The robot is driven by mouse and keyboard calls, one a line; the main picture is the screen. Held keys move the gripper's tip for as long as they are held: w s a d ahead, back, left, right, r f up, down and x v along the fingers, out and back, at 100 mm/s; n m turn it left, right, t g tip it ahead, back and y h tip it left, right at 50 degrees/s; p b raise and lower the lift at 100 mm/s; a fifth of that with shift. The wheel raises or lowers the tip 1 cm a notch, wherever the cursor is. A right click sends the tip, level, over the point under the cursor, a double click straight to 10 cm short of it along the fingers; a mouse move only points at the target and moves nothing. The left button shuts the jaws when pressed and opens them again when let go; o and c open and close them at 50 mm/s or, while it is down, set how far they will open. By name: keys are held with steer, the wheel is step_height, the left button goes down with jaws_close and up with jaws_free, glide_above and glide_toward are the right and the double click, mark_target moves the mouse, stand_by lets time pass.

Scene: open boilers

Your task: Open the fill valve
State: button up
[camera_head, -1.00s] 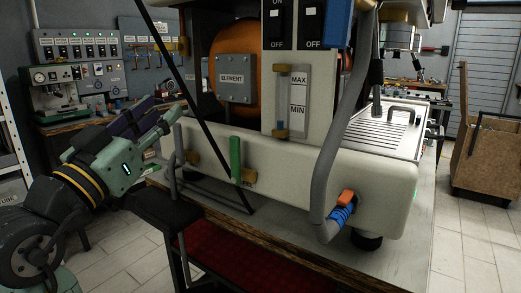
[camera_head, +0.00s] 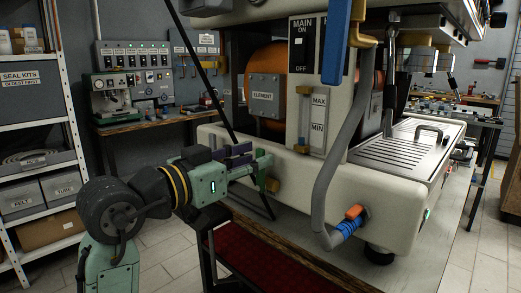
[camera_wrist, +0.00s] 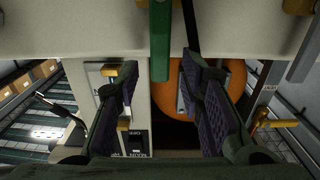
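The boiler machine (camera_head: 300,180) has a cream base with levered valves on its front; I cannot read a label naming the fill valve. In the wrist view, which looks upside down, a green lever handle (camera_wrist: 160,42) on a brass fitting extends toward the gap between my fingertips. My gripper (camera_wrist: 158,78) is open around that line, with its purple-padded fingers on either side and no visible contact. In the head view my gripper (camera_head: 262,166) is at the front of the base and overlaps the green lever, so the exact distance is unclear. A grey lever (camera_wrist: 305,55) shows beside it.
A grey hose (camera_head: 326,180) with a blue and orange connector hangs right of the gripper. A drip tray (camera_head: 405,145) is at the right. Shelving (camera_head: 40,130) stands at the left. The table (camera_head: 300,245) is below.

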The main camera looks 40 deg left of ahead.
steer(key=shift+w+d, duration=0.1)
steer(key=shift+w, duration=1.25)
steer(key=shift+c, duration=0.4)
jaws_close()
